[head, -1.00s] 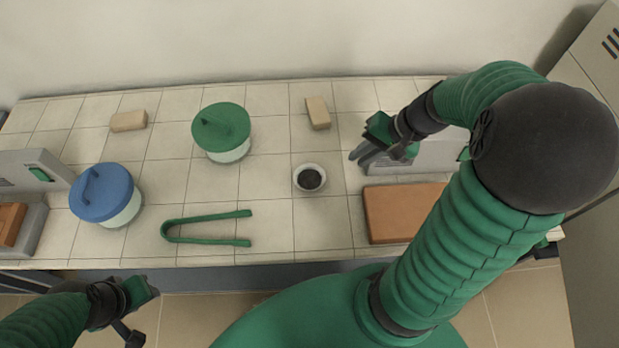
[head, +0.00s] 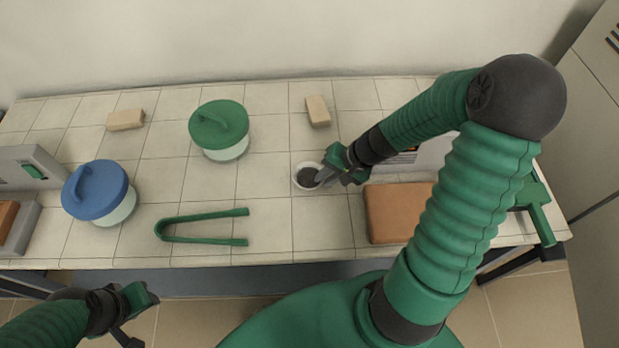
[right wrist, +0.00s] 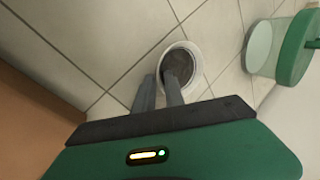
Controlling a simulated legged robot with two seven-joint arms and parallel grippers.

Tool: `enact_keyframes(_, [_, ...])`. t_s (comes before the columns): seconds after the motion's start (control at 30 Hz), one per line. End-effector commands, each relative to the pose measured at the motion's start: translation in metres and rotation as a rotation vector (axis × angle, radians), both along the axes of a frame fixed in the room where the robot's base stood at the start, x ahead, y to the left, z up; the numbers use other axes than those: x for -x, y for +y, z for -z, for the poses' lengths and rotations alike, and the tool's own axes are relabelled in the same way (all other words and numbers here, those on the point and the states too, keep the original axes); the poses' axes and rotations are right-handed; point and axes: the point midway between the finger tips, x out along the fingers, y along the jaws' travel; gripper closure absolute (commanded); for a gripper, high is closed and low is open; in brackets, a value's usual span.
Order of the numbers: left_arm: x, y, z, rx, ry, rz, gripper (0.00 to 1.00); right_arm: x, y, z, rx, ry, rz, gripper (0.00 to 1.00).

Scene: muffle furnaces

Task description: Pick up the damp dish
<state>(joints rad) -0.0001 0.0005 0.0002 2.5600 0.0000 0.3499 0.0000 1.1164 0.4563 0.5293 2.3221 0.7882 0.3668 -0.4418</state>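A small round white dish (head: 299,184) with dark grey contents stands on the tiled bench top. It also shows in the right wrist view (right wrist: 196,58), upright with its round rim facing up. My right gripper (head: 322,178) is at the dish's right side in the head view. In the right wrist view its two grey fingers (right wrist: 158,88) are apart. One finger overlaps the dish's near rim and the other is just outside it; contact is unclear. My left gripper (head: 138,312) hangs in front of the bench at lower left, away from the dish; its fingers are unclear.
A green-lidded jar (head: 219,128) and a blue-lidded jar (head: 97,192) stand to the left. Green tongs (head: 205,227) lie left of the dish. A brown slab (head: 393,213) lies at right, close to my right arm. Two tan blocks (head: 317,111) (head: 126,120) lie at the back.

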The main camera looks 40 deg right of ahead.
Motion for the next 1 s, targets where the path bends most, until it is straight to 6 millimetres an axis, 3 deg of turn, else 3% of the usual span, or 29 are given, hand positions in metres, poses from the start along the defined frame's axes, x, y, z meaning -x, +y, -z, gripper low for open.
enact_keyframes(0.13, [-0.0001, 0.0001, -0.0001, 0.000, -0.001, 0.000, 0.64, -0.0003, 0.0005, 0.0005, -0.001, 0.000, 0.000, 0.86])
enact_keyframes(0.27, [-0.0001, 0.0001, -0.0001, 0.000, -0.001, 0.000, 0.64, -0.0002, -0.0001, 0.0006, -0.001, 0.000, 0.000, 1.00])
enact_keyframes(1.0, [-0.0001, 0.0001, -0.0002, 0.000, 0.000, 0.000, 0.64, 0.0002, -0.0004, 0.0001, -0.002, 0.000, 0.000, 1.00])
